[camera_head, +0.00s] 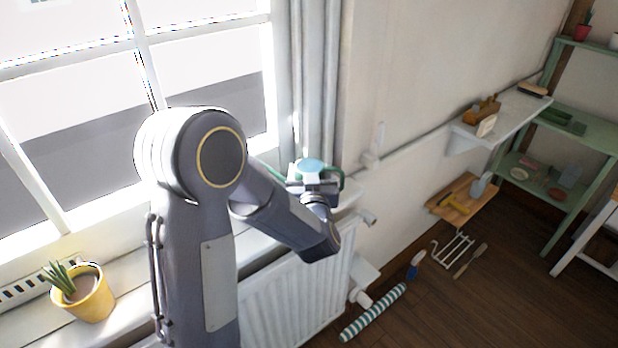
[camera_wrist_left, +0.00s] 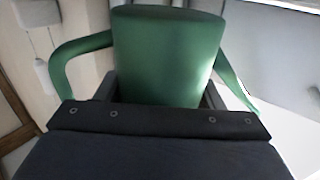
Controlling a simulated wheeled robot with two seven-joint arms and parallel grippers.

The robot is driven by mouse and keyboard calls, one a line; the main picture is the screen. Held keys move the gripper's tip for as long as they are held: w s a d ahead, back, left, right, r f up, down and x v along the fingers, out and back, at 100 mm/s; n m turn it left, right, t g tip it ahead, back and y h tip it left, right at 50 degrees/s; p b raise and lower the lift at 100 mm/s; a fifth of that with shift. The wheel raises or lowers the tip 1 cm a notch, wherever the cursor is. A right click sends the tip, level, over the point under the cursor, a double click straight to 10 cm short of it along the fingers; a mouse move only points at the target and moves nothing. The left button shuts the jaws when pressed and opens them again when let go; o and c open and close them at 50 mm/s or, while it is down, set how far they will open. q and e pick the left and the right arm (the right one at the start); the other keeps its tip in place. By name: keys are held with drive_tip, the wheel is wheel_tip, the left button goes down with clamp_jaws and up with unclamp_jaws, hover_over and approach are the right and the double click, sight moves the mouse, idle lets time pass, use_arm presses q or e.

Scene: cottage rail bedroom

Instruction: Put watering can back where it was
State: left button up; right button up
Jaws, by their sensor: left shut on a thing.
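The green watering can (camera_head: 311,165) is at the right end of the window sill in the head view, mostly hidden behind my left gripper (camera_head: 316,183). Its pale blue-green top and a bit of its green handle or spout show. In the left wrist view the can's green body (camera_wrist_left: 168,50) stands between the two dark fingers, with a curved green part on each side. My left gripper is shut on the can's body. I cannot tell whether the can's base touches the sill. My right gripper is not in view.
A yellow pot with a plant (camera_head: 82,292) stands on the sill (camera_head: 130,270) at the left. A white radiator (camera_head: 300,285) is below the sill. A striped roll (camera_head: 373,312) and garden tools (camera_head: 453,250) lie on the floor. Shelves (camera_head: 500,118) stand at the right.

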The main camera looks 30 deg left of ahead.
use_arm(q)
drive_tip(key=shift+f, duration=0.55)
drive_tip(key=shift+f, duration=0.25)
drive_tip(key=o, duration=1.3)
drive_tip(key=shift+c, duration=0.2)
